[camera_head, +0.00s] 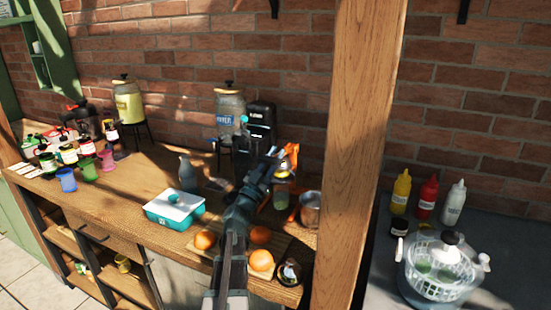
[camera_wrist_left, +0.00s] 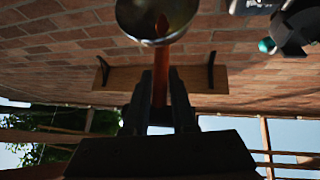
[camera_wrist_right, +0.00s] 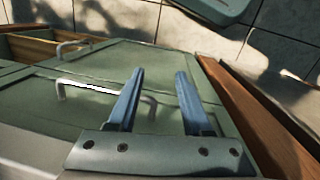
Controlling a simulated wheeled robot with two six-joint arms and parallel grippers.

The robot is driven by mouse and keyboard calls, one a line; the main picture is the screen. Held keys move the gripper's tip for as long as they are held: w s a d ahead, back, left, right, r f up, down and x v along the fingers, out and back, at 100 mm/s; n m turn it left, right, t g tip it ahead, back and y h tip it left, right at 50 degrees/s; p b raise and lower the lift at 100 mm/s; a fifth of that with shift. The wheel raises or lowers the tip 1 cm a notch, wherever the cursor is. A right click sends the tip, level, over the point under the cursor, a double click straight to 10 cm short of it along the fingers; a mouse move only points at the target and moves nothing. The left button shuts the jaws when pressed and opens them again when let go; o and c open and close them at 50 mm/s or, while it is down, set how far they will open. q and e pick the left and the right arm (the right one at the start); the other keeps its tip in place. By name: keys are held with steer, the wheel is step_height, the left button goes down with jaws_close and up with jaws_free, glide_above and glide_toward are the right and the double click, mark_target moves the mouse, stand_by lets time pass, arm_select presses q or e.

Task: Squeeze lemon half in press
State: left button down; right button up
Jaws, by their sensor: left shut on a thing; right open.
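My left gripper (camera_head: 277,160) is above the wooden counter, by an orange-handled thing (camera_head: 291,152) that looks like the press. In the left wrist view its fingers (camera_wrist_left: 160,98) are shut on an orange-brown handle (camera_wrist_left: 160,75), with a round metal cup (camera_wrist_left: 157,22) beyond it. A glass jar with green contents (camera_head: 281,193) stands just below the orange handle, beside a steel pot (camera_head: 310,210). I cannot make out a lemon half. My right gripper (camera_wrist_right: 160,88) is open and empty in front of green cabinet doors (camera_wrist_right: 105,65); the head view does not show it.
Several oranges (camera_head: 261,260) lie on a board near the counter's front edge. A teal box (camera_head: 174,209) and grey bottle (camera_head: 187,173) stand left of my arm. A wooden post (camera_head: 362,150) rises on the right. Drink dispensers (camera_head: 229,112) stand behind.

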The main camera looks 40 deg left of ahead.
arm_select(q)
steer(key=shift+s+d+r, duration=0.15)
steer(key=shift+s+d, duration=0.3)
stand_by(0.5)
steer(key=c, duration=1)
jaws_free()
steer(key=shift+s+r, duration=0.1)
steer(key=shift+o, duration=1.1)
steer(key=shift+s+d+r, duration=0.15)
steer(key=shift+s+r, duration=0.05)
arm_select(e)
steer(key=shift+s+d+r, duration=0.1)
steer(key=shift+s+r, duration=0.05)
steer(key=shift+s, duration=0.15)
arm_select(q)
steer(key=shift+w, duration=0.15)
steer(key=shift+f, duration=0.1)
steer(key=shift+s+f+b, duration=0.2)
steer(key=shift+f+b, duration=0.05)
steer(key=shift+b, duration=0.05)
steer(key=b+v, duration=0.6)
steer(key=v, duration=0.5)
steer(key=shift+s+a, duration=0.2)
steer(key=shift+s, duration=0.05)
arm_select(e)
step_height(320, 180, down, 7)
